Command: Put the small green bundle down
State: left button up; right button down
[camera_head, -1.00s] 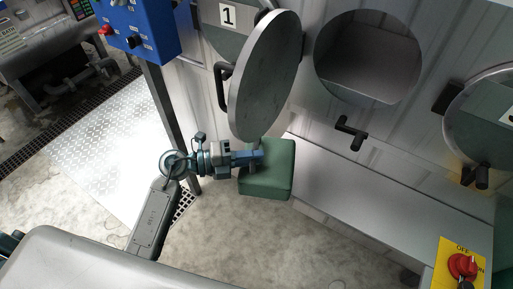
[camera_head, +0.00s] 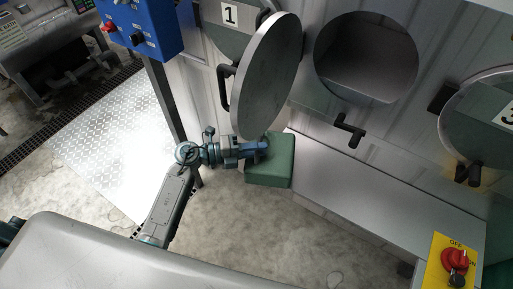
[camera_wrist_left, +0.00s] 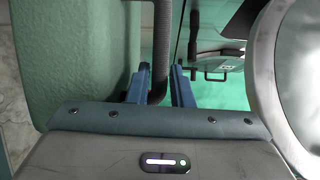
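The small green bundle (camera_head: 272,172) is a boxy, soft-edged block beside the front of the drum machine, just below the open round door. Its green side fills the left of the left wrist view (camera_wrist_left: 75,50). My left gripper (camera_head: 262,147) is at the bundle's upper left side. In the left wrist view its two blue fingers (camera_wrist_left: 162,88) stand close on either side of a dark ribbed bar, which looks like the bundle's handle. The bundle's underside is hidden, so I cannot tell whether it touches anything below. My right gripper is not in view.
The open round door (camera_head: 268,75) hangs close above my left gripper. A grey ledge (camera_head: 375,185) runs along the machine to the right, below an open drum mouth (camera_head: 365,58). A yellow switch panel (camera_head: 447,262) is at the lower right. Concrete floor (camera_head: 310,235) in front is clear.

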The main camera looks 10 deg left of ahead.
pick_arm(q)
jog(key=shift+o, duration=1.4)
jog(key=shift+s, duration=0.1)
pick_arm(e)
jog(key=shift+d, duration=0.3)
